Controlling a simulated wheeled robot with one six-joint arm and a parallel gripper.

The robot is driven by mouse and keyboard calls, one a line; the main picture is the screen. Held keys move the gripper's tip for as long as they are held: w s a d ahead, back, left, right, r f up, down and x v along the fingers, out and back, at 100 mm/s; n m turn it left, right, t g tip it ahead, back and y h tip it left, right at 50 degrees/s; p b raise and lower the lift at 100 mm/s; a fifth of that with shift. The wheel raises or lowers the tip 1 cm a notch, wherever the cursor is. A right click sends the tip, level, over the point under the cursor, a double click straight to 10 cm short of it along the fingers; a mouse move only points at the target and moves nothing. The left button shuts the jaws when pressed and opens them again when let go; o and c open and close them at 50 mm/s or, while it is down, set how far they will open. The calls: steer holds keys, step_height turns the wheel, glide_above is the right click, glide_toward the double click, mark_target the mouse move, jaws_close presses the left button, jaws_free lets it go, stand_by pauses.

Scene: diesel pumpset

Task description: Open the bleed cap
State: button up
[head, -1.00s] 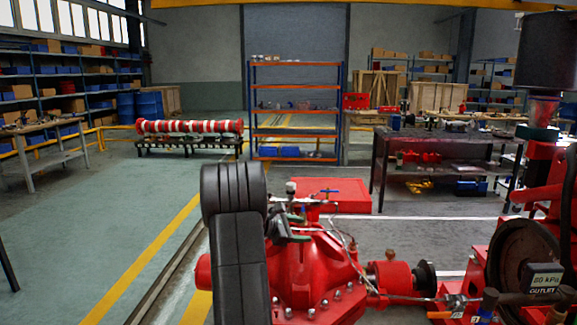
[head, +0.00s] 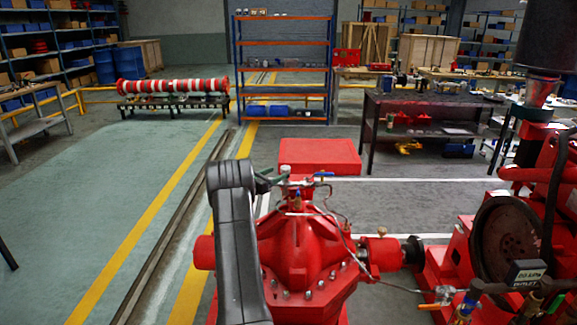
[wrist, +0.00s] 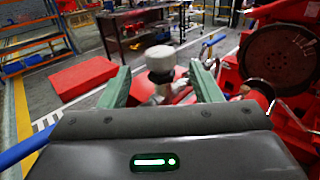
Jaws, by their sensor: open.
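The bleed cap (wrist: 159,58) shows in the wrist view as a pale round cap above a dark collar, upright on top of the red pump. My gripper (wrist: 160,68) is open, with one green finger on each side of the cap. Gaps show between the cap and both fingers, and it looks slightly beyond the tips. In the head view my gripper (head: 270,178) is beside the fittings on top of the red pump casing (head: 299,247). My arm covers part of the casing's left side, and the cap is too small to make out clearly there.
A blue-handled valve (head: 323,175) stands right of the cap, with thin piping down the casing. A red box (head: 320,156) lies behind the pump. The red engine with its dark wheel (head: 505,240) is at right. Open floor lies left.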

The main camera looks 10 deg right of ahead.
mark_target(289, 167)
steer(key=p+x, duration=0.1)
steer(key=x, duration=0.7)
steer(key=shift+p, duration=0.4)
steer(key=c, duration=1)
